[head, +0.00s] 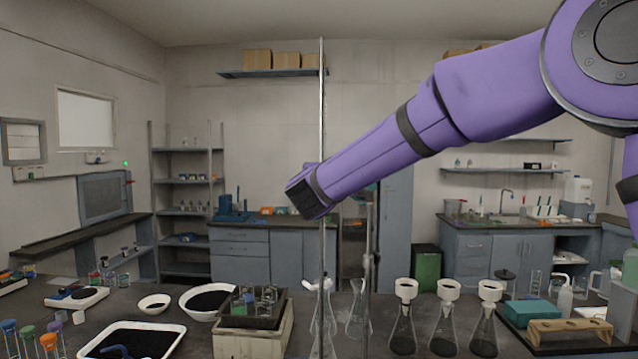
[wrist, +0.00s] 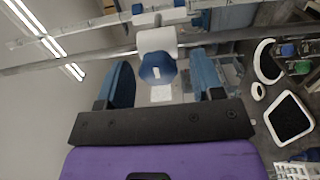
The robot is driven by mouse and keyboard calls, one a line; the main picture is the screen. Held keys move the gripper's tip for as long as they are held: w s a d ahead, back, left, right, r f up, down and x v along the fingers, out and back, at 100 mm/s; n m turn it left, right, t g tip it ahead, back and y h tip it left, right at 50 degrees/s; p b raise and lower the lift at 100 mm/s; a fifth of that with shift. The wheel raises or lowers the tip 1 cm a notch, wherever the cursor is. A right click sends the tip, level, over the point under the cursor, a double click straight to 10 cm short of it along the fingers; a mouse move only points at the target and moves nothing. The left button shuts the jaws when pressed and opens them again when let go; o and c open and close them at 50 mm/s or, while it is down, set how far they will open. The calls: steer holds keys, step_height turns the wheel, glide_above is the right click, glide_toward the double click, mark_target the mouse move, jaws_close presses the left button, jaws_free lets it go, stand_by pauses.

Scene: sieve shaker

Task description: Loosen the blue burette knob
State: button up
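The blue knob (wrist: 157,69) shows in the wrist view, facing me at the end of a white clamp body (wrist: 157,40). The clamp sits at a metal rod that crosses the wrist view. My gripper (wrist: 164,74) is open, with one blue finger to the left of the knob and one to the right. A gap shows on each side, and neither finger appears to touch the knob. In the head view my gripper's dark end (head: 303,198) is by the tall metal rod (head: 322,100). The knob and my fingers are hidden there.
Several flasks with white funnels (head: 447,318) stand on the bench right of the rod. A box-like rack with vials (head: 252,340), a white tray of dark grains (head: 178,332) and bowls are at left. A shorter metal rod (head: 368,240) stands close right. The air left of my gripper is clear.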

steer(key=s, duration=1)
steer(key=shift+s+a, duration=0.2)
steer(key=shift+s, duration=0.2)
